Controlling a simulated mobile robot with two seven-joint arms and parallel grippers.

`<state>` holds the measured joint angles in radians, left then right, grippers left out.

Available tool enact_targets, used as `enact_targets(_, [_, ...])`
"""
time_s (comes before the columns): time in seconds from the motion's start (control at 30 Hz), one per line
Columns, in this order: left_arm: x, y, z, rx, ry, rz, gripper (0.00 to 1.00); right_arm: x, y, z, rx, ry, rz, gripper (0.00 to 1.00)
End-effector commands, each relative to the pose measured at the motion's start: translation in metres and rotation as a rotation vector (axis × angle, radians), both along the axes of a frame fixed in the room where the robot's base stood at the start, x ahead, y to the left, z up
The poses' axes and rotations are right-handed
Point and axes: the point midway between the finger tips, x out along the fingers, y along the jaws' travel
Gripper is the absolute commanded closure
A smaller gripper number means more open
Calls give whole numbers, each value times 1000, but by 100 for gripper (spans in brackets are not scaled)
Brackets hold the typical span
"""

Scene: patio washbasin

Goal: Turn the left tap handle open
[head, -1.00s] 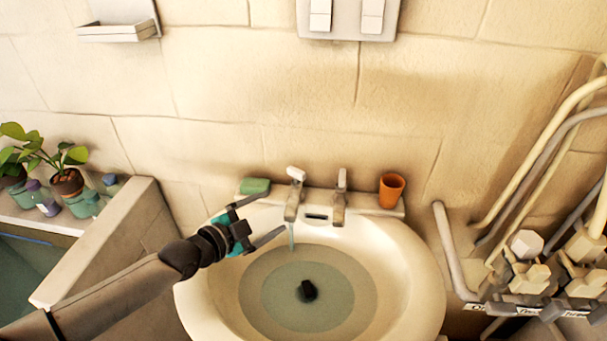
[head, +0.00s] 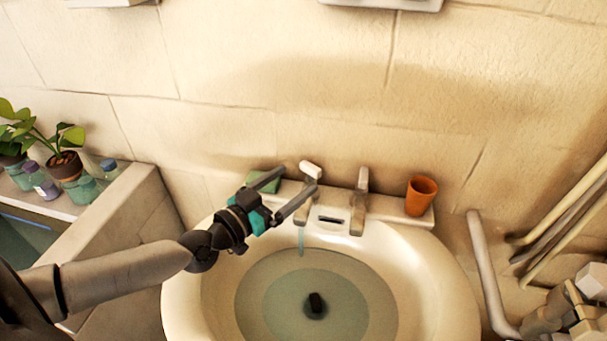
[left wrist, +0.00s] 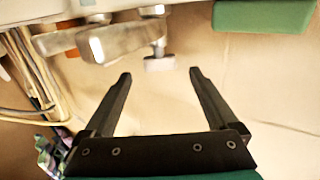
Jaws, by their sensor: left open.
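The left tap (head: 304,207) stands on the back rim of the washbasin (head: 190,290), with a pale handle (head: 311,169) on top. A thin stream of water (head: 301,240) hangs below its spout. My left gripper (head: 297,180) is open and empty. In the head view its fingers point at the left tap, one fingertip close to the handle. In the left wrist view the handle (left wrist: 159,63) shows just beyond the gap between the open fingertips (left wrist: 160,74). I cannot tell whether a finger touches it. My right gripper is not in view.
The right tap (head: 359,202) stands beside the left one. A green soap (head: 264,182) lies to the left and an orange cup (head: 420,195) stands to the right on the rim. A dark plug (head: 317,304) lies in the basin. Pipes (head: 485,270) run at the right.

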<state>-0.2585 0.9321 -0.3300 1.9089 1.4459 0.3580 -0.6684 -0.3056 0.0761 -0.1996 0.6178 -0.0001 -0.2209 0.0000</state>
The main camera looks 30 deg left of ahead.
Motion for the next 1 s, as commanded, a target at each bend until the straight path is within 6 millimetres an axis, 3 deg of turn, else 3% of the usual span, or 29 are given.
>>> enact_targets(0.33, [32, -9, 0, 0, -1, -1, 7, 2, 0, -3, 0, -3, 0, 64])
enact_targets(0.77, [37, -10, 0, 1, 1, -2, 7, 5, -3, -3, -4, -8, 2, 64])
enact_targets(1.0, [37, -10, 0, 1, 1, -2, 34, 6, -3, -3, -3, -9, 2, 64])
